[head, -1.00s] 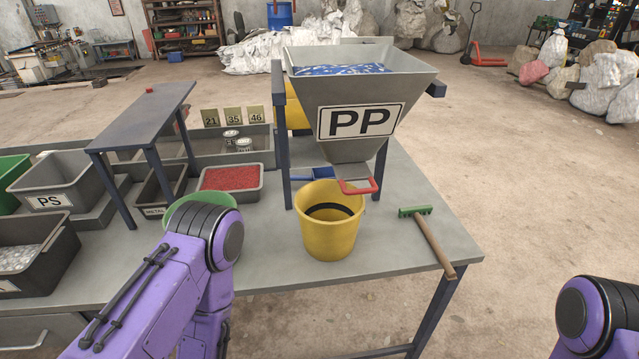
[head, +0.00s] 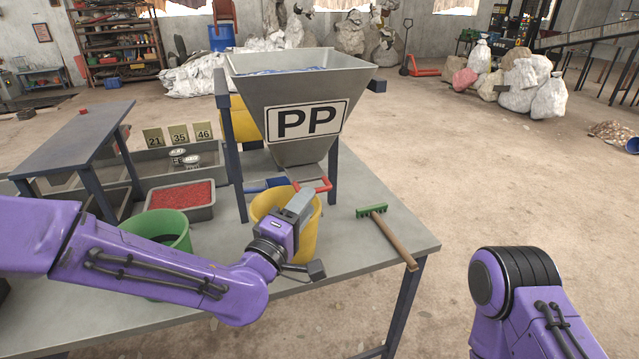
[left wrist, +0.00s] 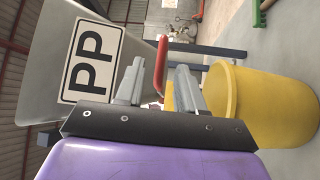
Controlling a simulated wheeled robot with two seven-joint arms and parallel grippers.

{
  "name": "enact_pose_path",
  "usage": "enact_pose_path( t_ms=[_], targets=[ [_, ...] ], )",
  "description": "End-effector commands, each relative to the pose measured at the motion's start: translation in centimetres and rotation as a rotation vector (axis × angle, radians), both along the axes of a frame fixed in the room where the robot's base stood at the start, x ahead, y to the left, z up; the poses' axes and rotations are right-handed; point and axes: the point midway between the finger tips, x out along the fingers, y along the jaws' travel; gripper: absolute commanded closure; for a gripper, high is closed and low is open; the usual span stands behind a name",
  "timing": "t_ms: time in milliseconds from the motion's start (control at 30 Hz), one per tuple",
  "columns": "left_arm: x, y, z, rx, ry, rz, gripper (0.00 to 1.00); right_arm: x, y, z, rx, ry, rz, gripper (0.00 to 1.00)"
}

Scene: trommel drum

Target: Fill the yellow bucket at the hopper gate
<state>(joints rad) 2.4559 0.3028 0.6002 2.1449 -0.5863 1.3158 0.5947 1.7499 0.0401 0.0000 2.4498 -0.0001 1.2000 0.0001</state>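The grey hopper (head: 352,88) with a PP sign (head: 307,121) stands on a dark frame on the table and holds blue material. Its red gate handle (head: 318,187) sticks out below the funnel. The yellow bucket (head: 309,240) stands upright under the gate, partly hidden by my left gripper (head: 303,200); its inside cannot be seen. In the left wrist view, my left gripper (left wrist: 158,82) is open and empty. The red handle (left wrist: 161,62) shows beyond and between its fingers, apparently not gripped; the bucket (left wrist: 265,105) is at the right. My right gripper is out of view; only its arm shows.
A green-headed rake (head: 392,234) lies on the table (head: 345,262) right of the bucket. A green bucket (head: 160,228) and a grey tray of red pellets (head: 181,197) stand to the left. A blue object (head: 266,185) lies behind the bucket.

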Motion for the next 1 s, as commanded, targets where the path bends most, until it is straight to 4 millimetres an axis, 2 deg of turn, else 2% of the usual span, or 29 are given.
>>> enact_pose_path(
  t_ms=[33, 100, 300, 433, 667, 700, 767, 800, 933, 1000],
  targets=[
    [1.1, -0.6, 0.6, 0.000, 0.001, 0.001, 0.62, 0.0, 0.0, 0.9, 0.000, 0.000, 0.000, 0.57],
    [2.5, -1.3, 0.7, 0.003, 0.002, 0.002, 0.62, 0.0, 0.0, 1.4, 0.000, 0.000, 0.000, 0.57],
    [5.5, -2.8, 1.0, 0.003, 0.003, 0.002, 0.62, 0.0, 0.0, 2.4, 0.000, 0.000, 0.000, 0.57],
    [6.2, -3.2, 1.0, 0.002, 0.003, 0.003, 0.62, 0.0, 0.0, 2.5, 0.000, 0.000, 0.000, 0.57],
    [6.3, -3.2, 0.8, 0.003, 0.004, 0.003, 0.62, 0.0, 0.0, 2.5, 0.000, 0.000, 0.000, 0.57],
    [6.3, -3.2, 0.8, 0.003, 0.004, 0.003, 0.75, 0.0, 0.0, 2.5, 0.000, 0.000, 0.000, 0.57],
    [6.3, -3.2, 0.9, 0.002, 0.003, 0.003, 0.95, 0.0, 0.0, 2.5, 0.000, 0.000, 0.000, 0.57],
    [6.3, -3.2, 0.9, 0.002, 0.003, 0.003, 1.00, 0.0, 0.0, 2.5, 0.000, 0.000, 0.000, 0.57],
    [6.2, -3.3, 0.9, 0.002, 0.001, 0.001, 1.00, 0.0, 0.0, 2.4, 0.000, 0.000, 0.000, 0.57],
    [5.6, -4.2, 0.9, 0.001, 0.000, -0.010, 1.00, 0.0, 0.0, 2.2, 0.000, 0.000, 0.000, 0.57]
  ],
)
